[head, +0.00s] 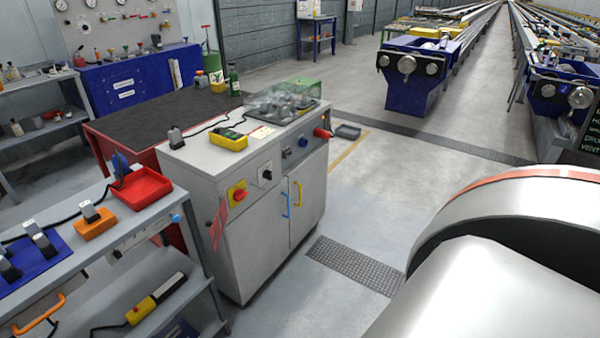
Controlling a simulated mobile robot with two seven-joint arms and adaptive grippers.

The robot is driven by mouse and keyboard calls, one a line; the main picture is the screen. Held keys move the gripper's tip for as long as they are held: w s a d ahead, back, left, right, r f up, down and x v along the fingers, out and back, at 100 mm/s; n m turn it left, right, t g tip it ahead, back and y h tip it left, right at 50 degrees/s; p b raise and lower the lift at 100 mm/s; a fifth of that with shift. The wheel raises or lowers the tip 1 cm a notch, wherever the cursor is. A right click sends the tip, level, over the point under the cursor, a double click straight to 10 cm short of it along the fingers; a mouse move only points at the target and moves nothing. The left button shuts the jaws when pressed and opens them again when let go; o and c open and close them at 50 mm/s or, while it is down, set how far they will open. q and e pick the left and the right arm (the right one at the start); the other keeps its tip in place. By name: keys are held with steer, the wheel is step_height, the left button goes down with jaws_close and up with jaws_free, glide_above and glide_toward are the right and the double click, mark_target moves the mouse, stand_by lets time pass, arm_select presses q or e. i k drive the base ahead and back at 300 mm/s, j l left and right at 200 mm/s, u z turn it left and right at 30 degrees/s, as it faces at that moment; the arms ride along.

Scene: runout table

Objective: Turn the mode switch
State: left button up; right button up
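A grey cabinet (232,255) stands left of the middle in the head view. Its front carries a black rotary switch on a white plate (265,174), likely the mode switch. Its exact setting is too small to read. To its left is a red rotary switch on a yellow plate (238,193). To its right are a small dark dial and a blue knob (303,140). Neither of my grippers is in view. A large silver part with an orange-red band at the right is probably my own arm, well apart from the cabinet.
A grey shelf trolley stands front left, with a red bin (141,187) and an orange block (96,223). A red tag (218,224) hangs at the cabinet's left corner. A yellow device (229,140) lies on top. The floor (350,235) before the cabinet doors is clear.

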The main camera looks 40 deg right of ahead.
mark_target(268, 174)
steer(key=z, duration=1.15)
steer(key=i+l+u, duration=0.15)
steer(key=i+l, duration=0.45)
steer(key=i+l+u, duration=0.15)
steer(key=i+l, duration=0.4)
steer(key=l, duration=0.2)
